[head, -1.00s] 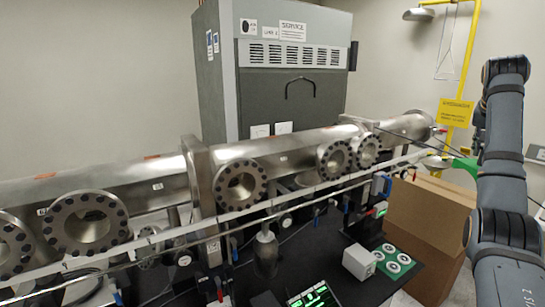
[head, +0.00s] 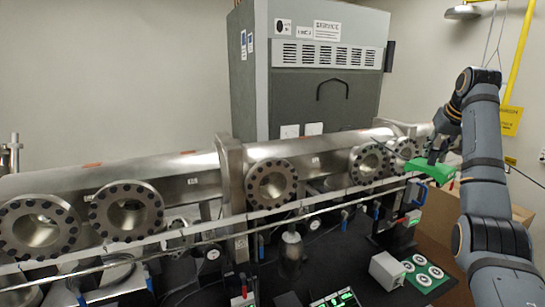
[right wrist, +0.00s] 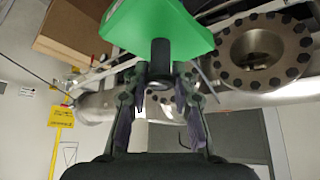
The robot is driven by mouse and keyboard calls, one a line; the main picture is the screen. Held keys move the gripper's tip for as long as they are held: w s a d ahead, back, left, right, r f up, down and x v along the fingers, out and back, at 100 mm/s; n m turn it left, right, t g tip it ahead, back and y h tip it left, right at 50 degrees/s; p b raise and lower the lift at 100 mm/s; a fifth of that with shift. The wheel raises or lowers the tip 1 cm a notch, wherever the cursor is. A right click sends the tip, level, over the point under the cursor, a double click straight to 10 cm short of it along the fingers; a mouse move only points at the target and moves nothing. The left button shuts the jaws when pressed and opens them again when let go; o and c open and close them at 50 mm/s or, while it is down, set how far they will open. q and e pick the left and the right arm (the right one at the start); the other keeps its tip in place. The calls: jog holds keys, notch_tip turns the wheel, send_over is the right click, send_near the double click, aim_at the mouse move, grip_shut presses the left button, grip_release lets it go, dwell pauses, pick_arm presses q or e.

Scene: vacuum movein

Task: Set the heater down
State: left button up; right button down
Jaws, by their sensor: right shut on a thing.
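The heater (head: 432,170) is a green body in the head view, at the right, just in front of the right end of the steel beam pipe. My right gripper (head: 438,151) is shut on it and holds it up at pipe height. In the right wrist view the green heater (right wrist: 160,24) fills the top, and its dark round neck sits between the two fingers of my right gripper (right wrist: 159,78). The heater's far side is hidden. My left gripper is not in view.
The long steel pipe (head: 190,178) with bolted round ports crosses the scene. Below it stands a black table (head: 340,262) with a white box (head: 387,270), a plate of green-and-white discs (head: 422,273) and gauges. A cardboard box (head: 437,230) is at the right, a grey cabinet (head: 310,110) behind.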

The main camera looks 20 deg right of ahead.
jog(key=w+a+f+n+y, duration=0.15)
jog(key=a+f+n, duration=0.25)
jog(key=a+f, duration=0.5)
jog(key=w+a+f+n+y, duration=0.1)
jog(key=a+f+n+y, duration=0.35)
jog(key=a, duration=0.75)
jog(key=s+a+f+n+y, duration=0.1)
jog(key=s+a+f+n, duration=0.1)
jog(key=s+a+f, duration=0.2)
jog(key=s+a+f+n+g+y, duration=0.1)
jog(key=s+a+f+n, duration=0.2)
jog(key=a, duration=0.7)
jog(key=s+a+f+n, duration=0.3)
jog(key=s+a+f, duration=0.3)
jog(key=s+a, duration=0.2)
jog(key=shift+s+f+g+y, duration=0.3)
jog(key=shift+f+g+y, duration=0.1)
jog(key=shift+a+n, duration=0.25)
notch_tip(320, 180, down, 13)
jog(key=a+b, duration=0.1)
jog(key=b, duration=1.2)
jog(key=shift+a, duration=0.35)
